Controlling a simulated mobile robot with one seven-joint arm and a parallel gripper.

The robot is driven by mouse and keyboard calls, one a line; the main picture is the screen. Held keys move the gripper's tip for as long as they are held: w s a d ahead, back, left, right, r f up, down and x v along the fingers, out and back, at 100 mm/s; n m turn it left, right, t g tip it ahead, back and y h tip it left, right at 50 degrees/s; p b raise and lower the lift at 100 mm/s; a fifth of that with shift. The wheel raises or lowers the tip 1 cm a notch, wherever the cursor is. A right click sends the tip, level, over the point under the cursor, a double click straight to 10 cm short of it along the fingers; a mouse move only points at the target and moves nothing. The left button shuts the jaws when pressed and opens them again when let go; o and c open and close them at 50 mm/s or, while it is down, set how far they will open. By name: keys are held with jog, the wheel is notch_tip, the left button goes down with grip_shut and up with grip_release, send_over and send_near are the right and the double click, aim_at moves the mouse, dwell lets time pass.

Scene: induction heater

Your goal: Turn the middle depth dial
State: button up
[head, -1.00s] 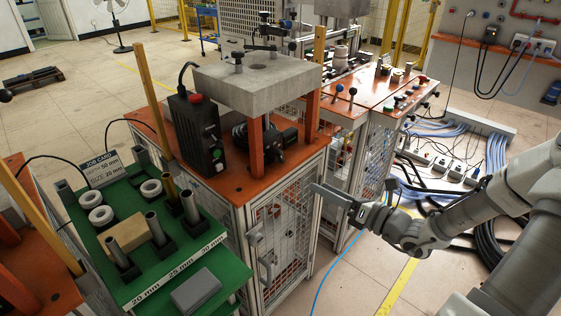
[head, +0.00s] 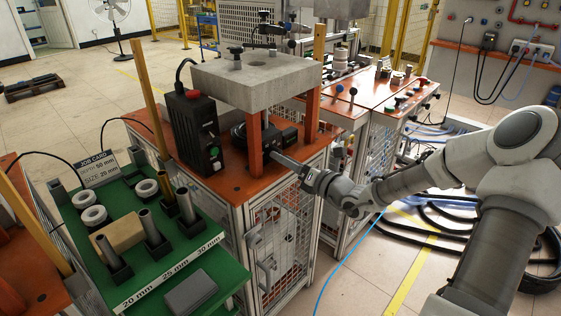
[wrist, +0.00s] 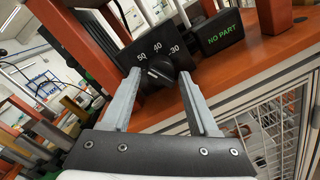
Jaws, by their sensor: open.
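The depth dial (wrist: 160,70) is a black knob on a dark panel marked 50, 40 and 30, seen in the wrist view. Its pointer line lies toward the upper left side of the knob. My gripper (wrist: 162,82) is open, with one finger to the left of the knob and one to the right. The fingertips reach close to the panel; I cannot tell whether they touch the knob. In the head view my gripper (head: 277,158) is at the front of the orange-topped machine (head: 225,185), between its orange posts, and the dial is hidden there.
A black box reading NO PART (wrist: 220,32) stands right of the dial. Orange posts (head: 255,145) hold a grey block (head: 257,78) above. A black control box (head: 193,130) stands left. A green table (head: 190,255) with tubes and rings is at the left.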

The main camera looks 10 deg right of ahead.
jog(key=shift+x, duration=1)
grip_shut()
jog(key=shift+n, duration=0.5)
jog(key=n, duration=0.2)
jog(key=shift+a+n, duration=0.1)
jog(key=shift+n, duration=0.2)
jog(key=shift+s+f+n+b, duration=0.15)
jog(key=shift+n+b, duration=0.25)
jog(key=shift+n, duration=1.9)
